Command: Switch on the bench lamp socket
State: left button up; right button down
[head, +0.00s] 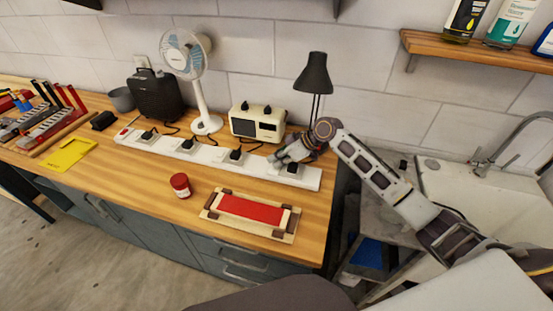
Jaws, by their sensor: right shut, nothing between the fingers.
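A long white power strip (212,157) lies along the wooden bench with several black plugs in it. A red switch shows at its left end. The black bench lamp (314,74) stands at the back right, behind the strip. My right gripper (282,159) is shut and empty over the right part of the strip, close to the rightmost plug (294,169). It hides part of the strip there, and I cannot tell whether it touches it. The lamp socket's switch is too small or hidden to make out. My left gripper is out of view.
A cream radio (258,123), a white fan (196,75) and a black case-like device (156,95) stand behind the strip. A red jar (180,185) and a wooden tray with a red panel (250,209) lie in front. A sink (470,190) is at the right.

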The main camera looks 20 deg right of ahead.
jog(key=shift+w+d, duration=0.2)
jog(key=shift+w, duration=0.1)
dwell(0.4)
jog(key=shift+w+d, duration=0.15)
jog(key=shift+w, duration=0.15)
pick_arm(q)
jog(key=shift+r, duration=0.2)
pick_arm(e)
jog(key=shift+r, duration=0.2)
jog(key=shift+s+r+p, duration=0.2)
jog(key=shift+r+p, duration=1.65)
jog(key=shift+p, duration=0.05)
jog(key=shift+r, duration=0.2)
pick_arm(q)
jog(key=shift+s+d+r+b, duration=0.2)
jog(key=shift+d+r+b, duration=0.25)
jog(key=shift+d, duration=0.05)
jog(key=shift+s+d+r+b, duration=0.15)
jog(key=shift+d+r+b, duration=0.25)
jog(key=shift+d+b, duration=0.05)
pick_arm(e)
jog(key=s+v, duration=0.1)
jog(key=v, duration=0.8)
jog(key=shift+s+a, duration=0.25)
jog(key=shift+s, duration=0.15)
jog(key=shift+r, duration=0.1)
